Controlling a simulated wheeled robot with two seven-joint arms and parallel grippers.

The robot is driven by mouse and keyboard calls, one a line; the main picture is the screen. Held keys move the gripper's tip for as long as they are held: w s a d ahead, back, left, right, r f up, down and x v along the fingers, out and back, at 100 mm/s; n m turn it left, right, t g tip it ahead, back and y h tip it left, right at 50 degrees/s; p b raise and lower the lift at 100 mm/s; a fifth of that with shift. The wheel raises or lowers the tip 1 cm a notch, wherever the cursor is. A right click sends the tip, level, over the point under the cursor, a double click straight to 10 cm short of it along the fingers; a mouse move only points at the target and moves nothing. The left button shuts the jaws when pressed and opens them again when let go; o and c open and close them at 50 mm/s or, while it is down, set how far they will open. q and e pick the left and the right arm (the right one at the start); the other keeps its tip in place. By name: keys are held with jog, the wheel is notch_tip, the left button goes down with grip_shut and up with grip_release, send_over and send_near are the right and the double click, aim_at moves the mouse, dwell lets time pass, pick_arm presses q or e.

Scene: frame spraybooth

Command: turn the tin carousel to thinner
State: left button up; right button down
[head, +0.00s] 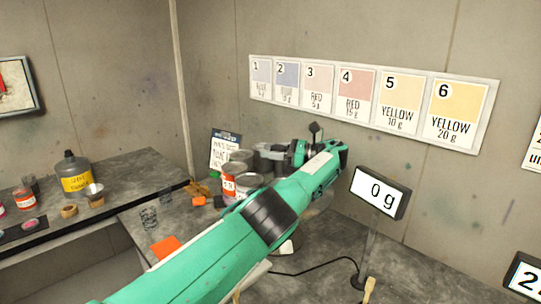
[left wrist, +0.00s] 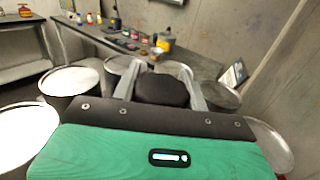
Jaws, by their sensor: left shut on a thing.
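The tin carousel shows in the head view as a cluster of tins (head: 229,187) behind my left arm, which hides much of it. In the left wrist view several tins with pale grey lids (left wrist: 70,81) stand in a ring around a dark round knob (left wrist: 162,90). My left gripper (left wrist: 162,80) is shut on this knob, with one finger on each side. Thinner cannot be told among the tins. My right gripper is not in view.
A scale display (head: 380,192) reading 0 g stands right of the arm. A yellow-labelled bottle (head: 76,173) and small cans are on the left bench. A clipboard (head: 224,150) stands behind the tins. Numbered colour cards (head: 372,99) hang on the wall. Clear cups (head: 149,217) stand at the front.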

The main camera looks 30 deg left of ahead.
pick_arm(q)
jog(key=shift+r, duration=0.1)
dwell(0.3)
jog(key=o, duration=1.4)
